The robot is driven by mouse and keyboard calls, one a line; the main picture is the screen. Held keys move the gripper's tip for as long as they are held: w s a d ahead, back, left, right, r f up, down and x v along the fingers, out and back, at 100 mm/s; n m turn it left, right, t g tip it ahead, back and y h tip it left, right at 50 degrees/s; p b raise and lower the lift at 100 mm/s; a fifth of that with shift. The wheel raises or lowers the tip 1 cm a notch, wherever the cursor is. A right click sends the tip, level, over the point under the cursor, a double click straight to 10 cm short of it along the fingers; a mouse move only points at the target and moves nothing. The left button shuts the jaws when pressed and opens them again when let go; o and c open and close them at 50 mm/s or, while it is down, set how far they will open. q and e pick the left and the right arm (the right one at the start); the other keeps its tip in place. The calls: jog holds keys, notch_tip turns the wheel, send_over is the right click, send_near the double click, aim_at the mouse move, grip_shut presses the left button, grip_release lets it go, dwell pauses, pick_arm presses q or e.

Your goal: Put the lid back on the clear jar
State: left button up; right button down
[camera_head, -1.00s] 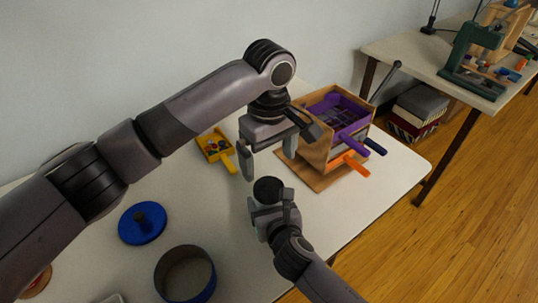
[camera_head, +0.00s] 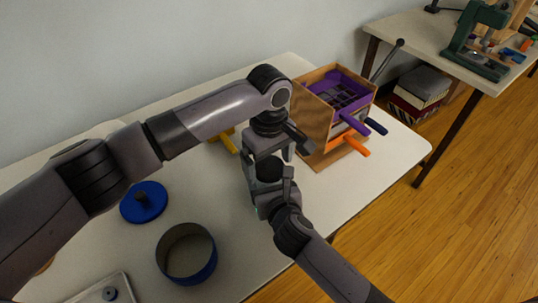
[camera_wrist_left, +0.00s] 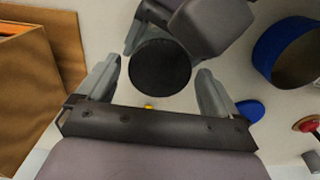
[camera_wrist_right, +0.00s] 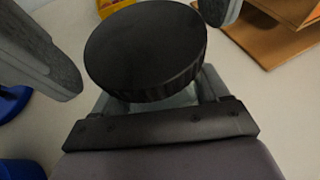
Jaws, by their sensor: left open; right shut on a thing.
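A round black lid (camera_wrist_right: 147,50) with a ribbed edge fills the upper middle of the right wrist view. A pale, see-through part of what looks like the clear jar (camera_wrist_right: 180,98) shows just below it; the rest is hidden. My right gripper (camera_head: 268,190) is shut on the jar under the lid, above the table. My left gripper (camera_head: 262,168) is open just above my right one. In the left wrist view the lid (camera_wrist_left: 160,67) lies between its spread fingers, with gaps at the sides. I cannot tell whether the lid is fully seated.
A blue knobbed disc (camera_head: 144,203) and an open blue round container (camera_head: 213,262) stand on the table at left. A wooden box with purple trays (camera_head: 318,113) stands at the back right; its orange handle (camera_head: 352,145) sticks out. A yellow scoop (camera_head: 231,144) is partly hidden behind my arm.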

pick_arm(q)
jog(key=c, duration=1.1)
jog(key=m, duration=0.5)
jog(key=shift+m, duration=0.4)
jog(key=m, duration=0.7)
jog(key=o, duration=1.2)
